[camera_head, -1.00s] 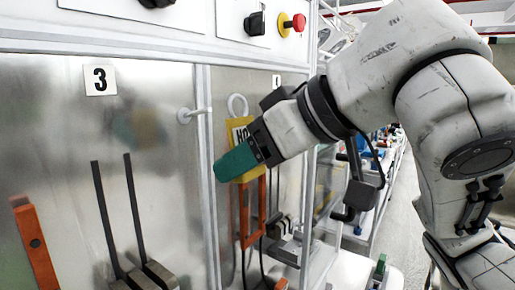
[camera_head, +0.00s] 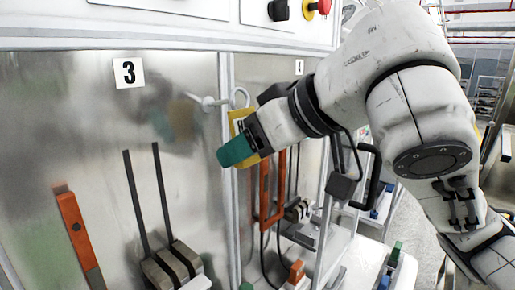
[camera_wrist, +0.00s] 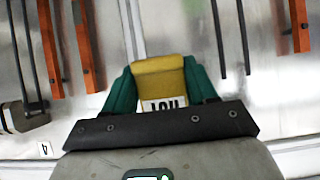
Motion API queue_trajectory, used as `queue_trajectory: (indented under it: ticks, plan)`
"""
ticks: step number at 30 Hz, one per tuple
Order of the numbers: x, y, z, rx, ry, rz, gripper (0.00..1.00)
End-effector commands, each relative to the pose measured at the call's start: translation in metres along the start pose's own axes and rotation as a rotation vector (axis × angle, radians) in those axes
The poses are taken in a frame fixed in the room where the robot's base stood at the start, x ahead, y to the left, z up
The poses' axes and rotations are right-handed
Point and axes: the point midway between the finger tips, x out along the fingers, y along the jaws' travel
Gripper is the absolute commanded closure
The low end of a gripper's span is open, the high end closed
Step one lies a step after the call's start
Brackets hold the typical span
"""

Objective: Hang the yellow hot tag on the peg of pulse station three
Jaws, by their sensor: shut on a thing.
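My gripper (camera_head: 238,150), with green fingers, is shut on the yellow hot tag (camera_head: 236,120). The tag hangs upright in the head view, partly hidden by the fingers, with its pale ring (camera_head: 240,96) at the top. In the wrist view the tag (camera_wrist: 160,72) lies between both green fingers, its black lettering partly covered. The pale peg (camera_head: 209,101) sticks out of the metal panel below and right of the "3" label (camera_head: 128,72). The peg's tip appears right at the ring's left side. I cannot tell whether the peg is through the ring.
An upright panel-edge strip (camera_head: 228,190) runs just behind the tag. Orange bars (camera_head: 73,228) and black rods (camera_head: 136,200) stand along the panels. A "4" label (camera_head: 299,67) marks the station to the right. Knobs and a red button (camera_head: 322,5) sit above.

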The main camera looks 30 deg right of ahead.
Motion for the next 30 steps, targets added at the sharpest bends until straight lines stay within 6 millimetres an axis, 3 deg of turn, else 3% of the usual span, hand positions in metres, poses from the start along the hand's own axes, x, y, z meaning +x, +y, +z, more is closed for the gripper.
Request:
queue_trajectory:
  ticks: [17,30]
  plan:
    - [0.027,0.000,-0.016,-0.001,-0.002,0.003,0.72]
    - [0.043,0.000,-0.016,0.000,0.000,-0.001,0.72]
